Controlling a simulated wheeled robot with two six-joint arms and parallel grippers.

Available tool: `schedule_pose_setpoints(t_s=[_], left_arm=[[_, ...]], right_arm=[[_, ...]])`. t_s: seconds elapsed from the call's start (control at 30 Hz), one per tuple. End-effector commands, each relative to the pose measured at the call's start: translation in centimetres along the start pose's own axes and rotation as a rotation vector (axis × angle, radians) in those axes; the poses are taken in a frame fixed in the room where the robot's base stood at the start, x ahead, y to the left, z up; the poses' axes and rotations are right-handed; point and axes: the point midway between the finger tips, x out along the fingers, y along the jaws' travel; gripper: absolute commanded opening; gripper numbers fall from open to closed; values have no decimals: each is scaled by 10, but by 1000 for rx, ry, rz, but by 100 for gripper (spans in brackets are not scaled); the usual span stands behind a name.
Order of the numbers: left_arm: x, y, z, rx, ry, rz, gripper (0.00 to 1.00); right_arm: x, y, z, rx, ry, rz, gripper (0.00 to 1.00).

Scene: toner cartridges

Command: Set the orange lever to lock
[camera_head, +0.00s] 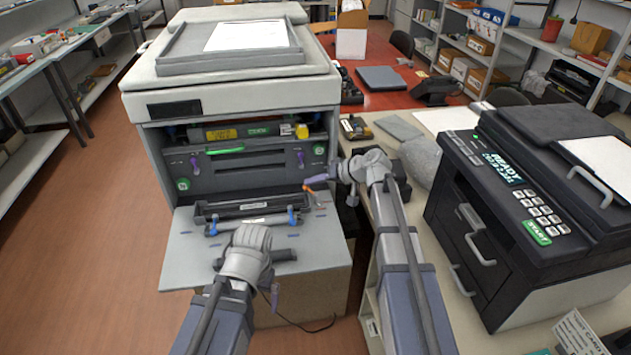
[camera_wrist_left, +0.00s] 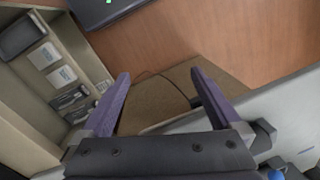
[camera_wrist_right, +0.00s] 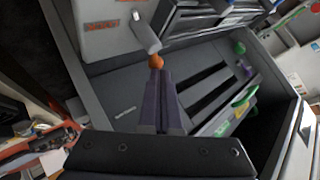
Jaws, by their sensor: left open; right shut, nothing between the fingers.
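The orange lever tip (camera_head: 308,189) shows at the right side of the printer's open front. In the right wrist view the lever is a grey arm with a round orange knob (camera_wrist_right: 156,61), below small orange markings I cannot read. My right gripper (camera_head: 314,180) is shut and empty, its purple fingertips (camera_wrist_right: 156,72) right at the knob; I cannot tell whether they touch. My left gripper (camera_head: 281,275) is open and empty over the front edge of the lowered door. Its spread fingers (camera_wrist_left: 160,76) show in the left wrist view.
A black cartridge with blue ends (camera_head: 247,213) lies on the lowered grey door (camera_head: 187,255). The grey printer (camera_head: 240,95) has a green handle and purple latches inside. A black printer (camera_head: 535,200) stands on the right-hand table. Floor at the left is clear.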

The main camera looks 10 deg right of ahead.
Motion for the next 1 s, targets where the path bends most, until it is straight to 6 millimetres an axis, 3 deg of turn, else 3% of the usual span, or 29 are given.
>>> schedule_pose_setpoints(t_s=[0.63, 1.0], left_arm=[[0, 0, 0, 0, 0, 0, 98], [0, 0, 0, 0, 0, 0, 98]], right_arm=[[7, -9, 2, -249, -245, -249, 0], [8, -15, 7, -247, -244, -247, 0]])
